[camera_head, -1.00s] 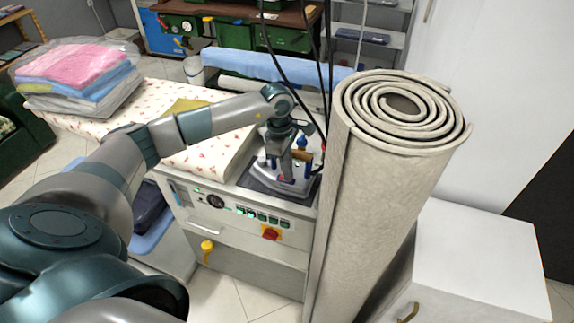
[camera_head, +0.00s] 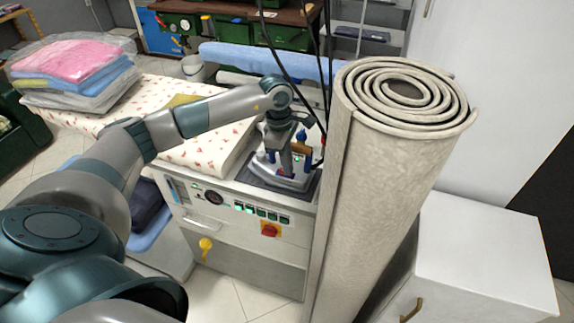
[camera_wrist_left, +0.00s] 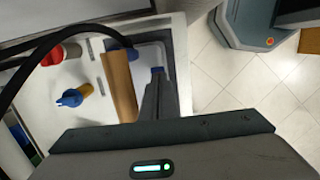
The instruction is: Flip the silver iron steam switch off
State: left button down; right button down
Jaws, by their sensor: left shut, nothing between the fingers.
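The silver iron (camera_head: 268,170) sits on a dark rest pad (camera_head: 256,184) on top of the white ironing machine. Its brown wooden handle (camera_wrist_left: 120,86) shows in the left wrist view, with its pale metal body (camera_wrist_left: 144,52) beyond. My left gripper (camera_head: 287,168) points down at the iron from above. Its fingers (camera_wrist_left: 158,82) are shut and empty, beside the handle, with their tips close to a small blue part (camera_wrist_left: 157,70) on the iron. Whether they touch it, I cannot tell. The fingers hide part of the iron. My right gripper is in neither view.
A tall rolled carpet (camera_head: 385,190) stands just right of the iron. Black hoses (camera_head: 285,75) hang behind it. A padded board (camera_head: 160,95) lies left of it. The machine's front has a red knob (camera_head: 269,230). A white cabinet (camera_head: 482,255) stands at the right.

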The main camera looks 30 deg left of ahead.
aim_at(281, 171)
pick_arm(q)
jog(key=shift+s+a+f, duration=0.15)
jog(key=shift+s+f, duration=0.15)
jog(key=shift+f, duration=0.25)
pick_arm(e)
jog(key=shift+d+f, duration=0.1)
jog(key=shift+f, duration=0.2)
pick_arm(q)
jog(key=shift+a+r, duration=0.1)
jog(key=shift+a, duration=0.2)
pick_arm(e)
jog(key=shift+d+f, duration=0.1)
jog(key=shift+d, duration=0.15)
pick_arm(q)
jog(key=shift+s+a, duration=0.15)
jog(key=shift+a, duration=0.1)
jog(key=shift+r, duration=0.15)
